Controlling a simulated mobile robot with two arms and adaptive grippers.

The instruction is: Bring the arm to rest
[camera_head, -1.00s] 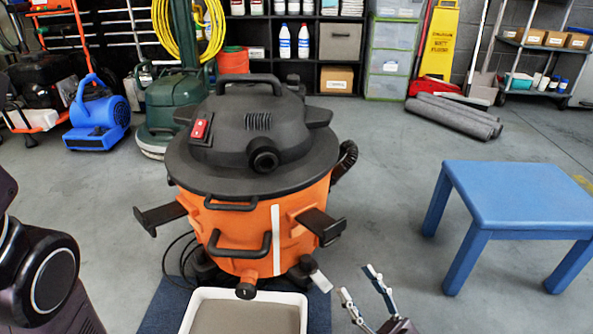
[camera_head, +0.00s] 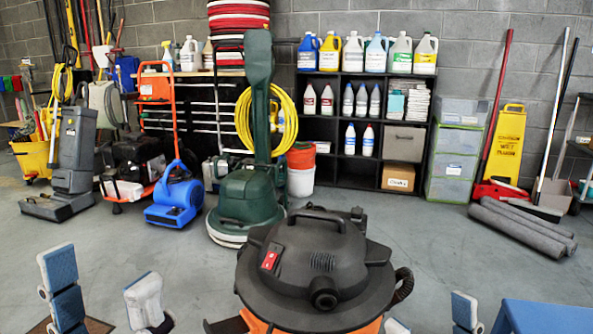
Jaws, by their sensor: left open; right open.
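My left gripper (camera_head: 103,292) is at the lower left of the head view, fingers pointing up and spread wide, with nothing between them. One finger shows a blue pad face, the other a pale grey one. My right gripper (camera_head: 432,320) is at the bottom edge, right of centre. Its two fingertips stand apart with no object visible between them; the rest of it is cut off by the frame. The orange and black vacuum (camera_head: 318,262) stands between the two grippers in the picture. Both arms are mostly below the frame.
A blue table (camera_head: 545,318) shows at the bottom right corner. A green floor machine (camera_head: 250,195), a blue blower (camera_head: 176,198) and a black shelf (camera_head: 345,173) stand behind. Rolled grey mats (camera_head: 520,228) lie at right. Grey floor is clear at left and right of the vacuum.

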